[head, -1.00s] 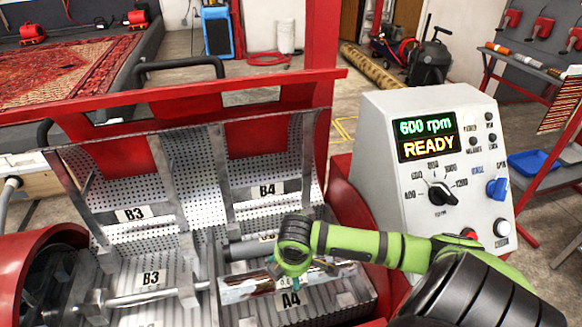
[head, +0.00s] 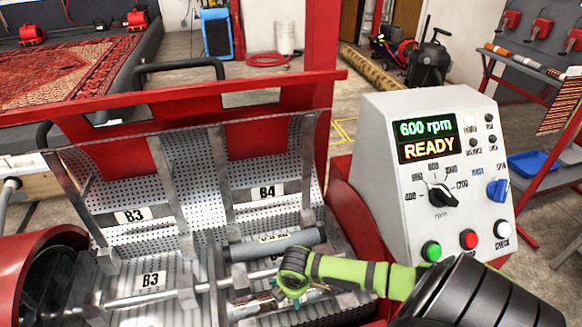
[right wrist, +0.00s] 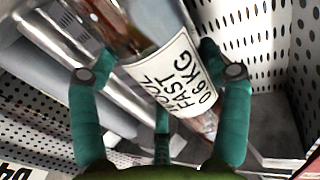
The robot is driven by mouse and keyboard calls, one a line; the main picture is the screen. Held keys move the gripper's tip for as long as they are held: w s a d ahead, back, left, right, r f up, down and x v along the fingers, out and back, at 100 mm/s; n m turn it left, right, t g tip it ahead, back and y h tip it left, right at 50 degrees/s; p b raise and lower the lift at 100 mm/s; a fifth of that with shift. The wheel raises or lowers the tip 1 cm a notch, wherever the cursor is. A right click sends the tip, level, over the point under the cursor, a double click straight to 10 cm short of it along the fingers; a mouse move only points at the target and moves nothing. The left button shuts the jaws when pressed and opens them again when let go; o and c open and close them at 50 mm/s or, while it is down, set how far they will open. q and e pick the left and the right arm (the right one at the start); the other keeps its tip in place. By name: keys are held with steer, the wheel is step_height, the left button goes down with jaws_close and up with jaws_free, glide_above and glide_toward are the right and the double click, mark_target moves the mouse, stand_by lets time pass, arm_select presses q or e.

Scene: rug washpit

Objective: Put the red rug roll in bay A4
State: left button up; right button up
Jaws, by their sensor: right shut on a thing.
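The red rug roll (head: 262,304), shiny and wrapped, shows low in the head view. My right gripper (head: 290,293) is closed around it from above. In the right wrist view, the roll (right wrist: 125,30) lies slanted between the teal fingers (right wrist: 160,88), its white label facing the camera. The roll is over the front right bay of the perforated metal drum, in front of the metal shaft (head: 150,298). The A4 plate is hidden behind the roll and gripper. I cannot tell whether the roll touches the bay floor. My left gripper is not in view.
A grey roll (head: 275,245) lies in bay B4 behind the shaft. Bay B3 (head: 131,215) looks empty. Metal divider ribs (head: 170,190) separate the bays. A red frame bar (head: 170,97) runs behind. The control box (head: 430,165) at right reads 600 rpm, READY.

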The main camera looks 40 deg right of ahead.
steer(key=o, duration=1.7)
steer(key=shift+r, duration=0.15)
steer(key=v, duration=1.1)
steer(key=shift+s+a+r+p, duration=0.15)
steer(key=shift+r+p, duration=0.25)
